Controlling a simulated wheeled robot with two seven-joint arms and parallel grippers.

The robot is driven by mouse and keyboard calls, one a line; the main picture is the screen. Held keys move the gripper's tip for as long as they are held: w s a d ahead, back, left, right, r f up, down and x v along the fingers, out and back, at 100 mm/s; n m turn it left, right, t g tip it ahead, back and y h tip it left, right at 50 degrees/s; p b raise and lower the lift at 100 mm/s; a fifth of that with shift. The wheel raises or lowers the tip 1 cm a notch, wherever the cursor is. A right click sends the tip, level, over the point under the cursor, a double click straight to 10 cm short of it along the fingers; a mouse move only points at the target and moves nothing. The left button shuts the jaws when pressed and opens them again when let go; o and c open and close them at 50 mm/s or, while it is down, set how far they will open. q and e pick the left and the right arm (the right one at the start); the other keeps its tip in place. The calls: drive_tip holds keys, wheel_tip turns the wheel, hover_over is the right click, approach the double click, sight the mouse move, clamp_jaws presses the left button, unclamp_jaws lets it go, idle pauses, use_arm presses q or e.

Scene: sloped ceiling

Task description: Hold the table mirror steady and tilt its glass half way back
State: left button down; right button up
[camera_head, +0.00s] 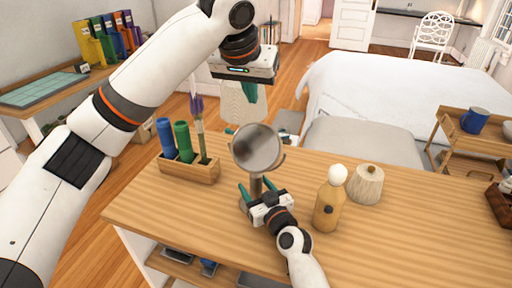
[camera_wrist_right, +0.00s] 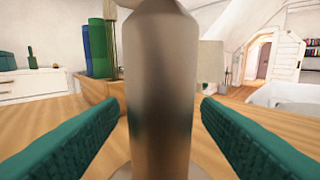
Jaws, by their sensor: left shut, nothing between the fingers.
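The table mirror has a round grey glass (camera_head: 257,149) that faces me, on a post (camera_head: 256,186) standing on the wooden table (camera_head: 340,250). My right gripper (camera_head: 262,190) is low at the post with its teal fingers apart. In the right wrist view the metallic post (camera_wrist_right: 160,90) stands upright between the open fingers, with a small gap on each side. The base is mostly hidden by the gripper in the head view. My left gripper (camera_head: 248,93) is shut and empty, pointing down, above and behind the mirror, apart from it.
A wooden holder (camera_head: 187,172) with blue and green cylinders and a purple flower stands left of the mirror. The table's front right is clear.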

drive_tip(key=v, duration=1.2)
idle(0.3)
